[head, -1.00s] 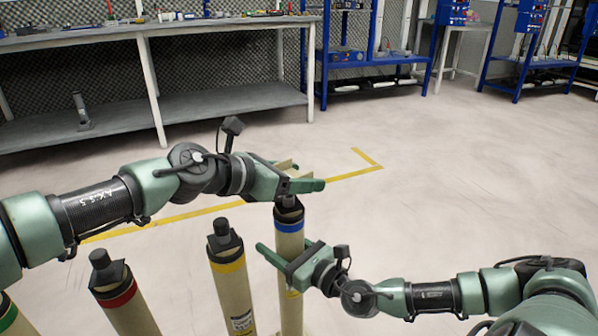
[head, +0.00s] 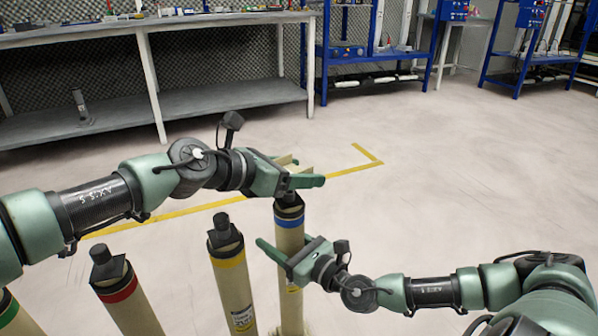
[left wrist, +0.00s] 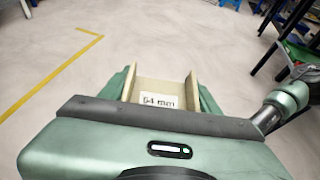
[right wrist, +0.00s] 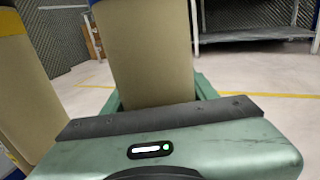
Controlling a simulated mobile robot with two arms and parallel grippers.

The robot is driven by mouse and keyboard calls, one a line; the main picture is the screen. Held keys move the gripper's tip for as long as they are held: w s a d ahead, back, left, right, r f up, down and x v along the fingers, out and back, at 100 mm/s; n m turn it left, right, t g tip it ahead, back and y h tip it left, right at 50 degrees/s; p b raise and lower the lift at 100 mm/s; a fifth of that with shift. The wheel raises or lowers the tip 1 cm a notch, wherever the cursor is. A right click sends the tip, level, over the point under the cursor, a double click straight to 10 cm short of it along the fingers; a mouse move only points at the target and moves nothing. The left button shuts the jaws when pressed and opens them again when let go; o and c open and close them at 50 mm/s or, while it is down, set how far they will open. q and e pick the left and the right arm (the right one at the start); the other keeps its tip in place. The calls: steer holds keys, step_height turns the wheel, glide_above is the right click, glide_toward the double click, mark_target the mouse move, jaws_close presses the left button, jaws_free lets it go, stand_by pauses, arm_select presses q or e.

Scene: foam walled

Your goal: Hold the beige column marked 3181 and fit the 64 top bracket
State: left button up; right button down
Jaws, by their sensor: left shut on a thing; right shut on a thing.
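The beige column (head: 291,236) with a blue band and black top cap stands upright in the head view. Its number cannot be read. My right gripper (head: 281,252) is shut on it below the band, and the column (right wrist: 145,60) fills the jaws in the right wrist view. My left gripper (head: 304,181) is shut on the beige top bracket (head: 286,160), just above the column's cap. In the left wrist view the bracket (left wrist: 157,88) shows two upright side plates and a label seeming to read "64 mm". The bracket's underside is hidden, so contact with the cap cannot be told.
A yellow-banded column (head: 229,272) and a red-banded column (head: 122,293) stand to the left. A green-banded one (head: 8,312) is at the left edge. A grey workbench (head: 230,105) and blue racks stand behind. Floor to the right is open.

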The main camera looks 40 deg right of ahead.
arm_select(q)
steer(key=shift+f, duration=1.5)
arm_select(e)
steer(key=shift+f, duration=0.15)
arm_select(q)
steer(key=o, duration=1.6)
steer(key=shift+f, duration=0.1)
step_height(320, 180, up, 10)
steer(key=shift+r, duration=0.1)
arm_select(e)
steer(key=shift+c, duration=1.9)
jaws_free()
